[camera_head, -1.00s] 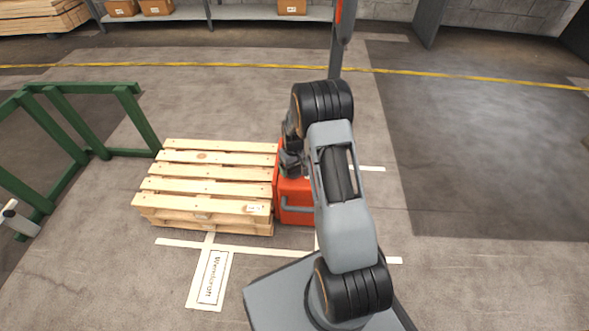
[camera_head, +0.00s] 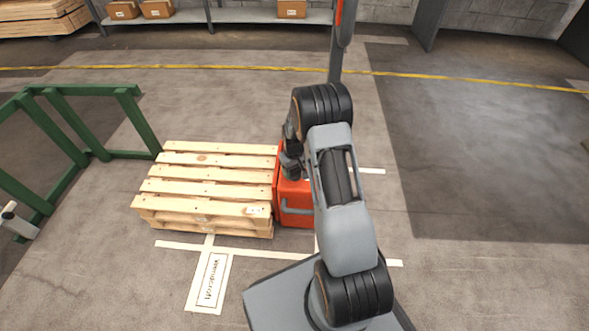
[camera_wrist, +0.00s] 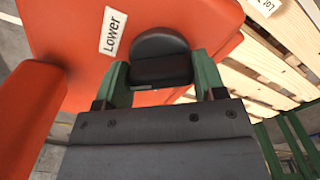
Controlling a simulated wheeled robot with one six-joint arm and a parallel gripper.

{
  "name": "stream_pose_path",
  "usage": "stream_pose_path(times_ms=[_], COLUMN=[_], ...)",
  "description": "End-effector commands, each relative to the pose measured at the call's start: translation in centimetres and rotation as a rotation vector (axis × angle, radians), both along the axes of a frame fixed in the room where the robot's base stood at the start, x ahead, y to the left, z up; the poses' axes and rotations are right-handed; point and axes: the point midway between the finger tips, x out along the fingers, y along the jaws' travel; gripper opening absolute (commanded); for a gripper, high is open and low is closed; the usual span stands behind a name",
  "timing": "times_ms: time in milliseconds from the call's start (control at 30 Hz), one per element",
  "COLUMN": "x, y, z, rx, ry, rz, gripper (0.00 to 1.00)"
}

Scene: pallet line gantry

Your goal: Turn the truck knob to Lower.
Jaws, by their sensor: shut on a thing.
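The orange-red truck (camera_head: 296,205) stands against the right end of the wooden pallet, mostly hidden behind my arm in the head view. In the wrist view its orange body (camera_wrist: 75,30) fills the upper left. A white label reading "Lower" (camera_wrist: 113,31) is on it, just left of the black knob (camera_wrist: 160,48). The knob is round with a dark bar grip. My gripper (camera_wrist: 161,72) has its two green fingers on either side of the bar and is shut on it. In the head view my gripper (camera_head: 291,165) is partly hidden by the arm, over the truck.
The wooden pallet (camera_head: 210,185) lies left of the truck. A green rail frame (camera_head: 85,115) stands further left. A white floor label (camera_head: 210,281) lies in front of the pallet. A shelf with boxes (camera_head: 230,14) is at the back. The floor at right is clear.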

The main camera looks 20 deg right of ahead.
Motion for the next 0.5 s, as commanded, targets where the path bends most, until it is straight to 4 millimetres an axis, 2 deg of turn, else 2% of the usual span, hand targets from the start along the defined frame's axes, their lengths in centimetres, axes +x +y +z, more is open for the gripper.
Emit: stream_pose_path(times_ms=[267,500], x=[-0.03,0.01], y=[-0.06,-0.02], z=[0.14,0.20], rx=[-0.003,-0.003], ry=[0.000,-0.002], rz=[-0.069,-0.241], gripper=[0.40,0.40])
